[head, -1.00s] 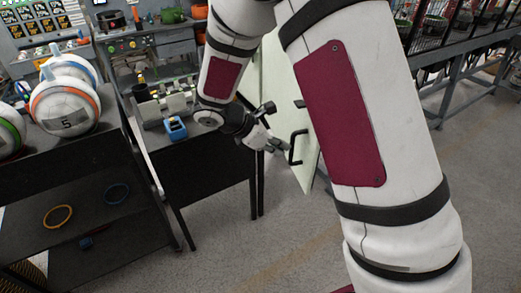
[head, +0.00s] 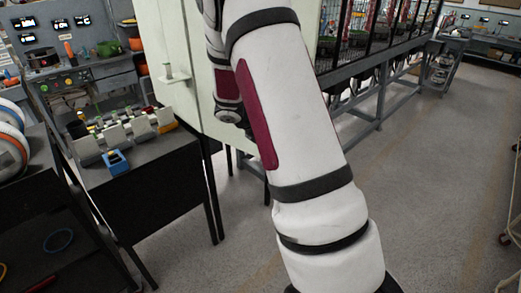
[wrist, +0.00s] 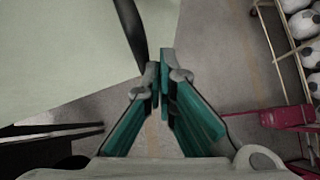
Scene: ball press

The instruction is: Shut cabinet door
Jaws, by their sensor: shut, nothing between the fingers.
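The pale green-white cabinet (head: 165,60) stands at the upper middle of the head view, partly behind my arm. A small pale fitting sticks out of the panel left of my arm. I cannot tell from this view how far the door stands open. In the wrist view a pale panel (wrist: 70,55), likely the cabinet door, fills the upper left. A dark curved bar, likely its handle (wrist: 131,32), runs along its right edge toward my fingertips. My gripper (wrist: 160,75) is shut and empty, close to the bar's lower end; contact is unclear. In the head view my arm hides the gripper.
A black table with a blue-and-grey fixture (head: 118,160) stands left of the cabinet. A caged grey-framed machine (head: 375,60) stands behind on the right. The floor at right is open.

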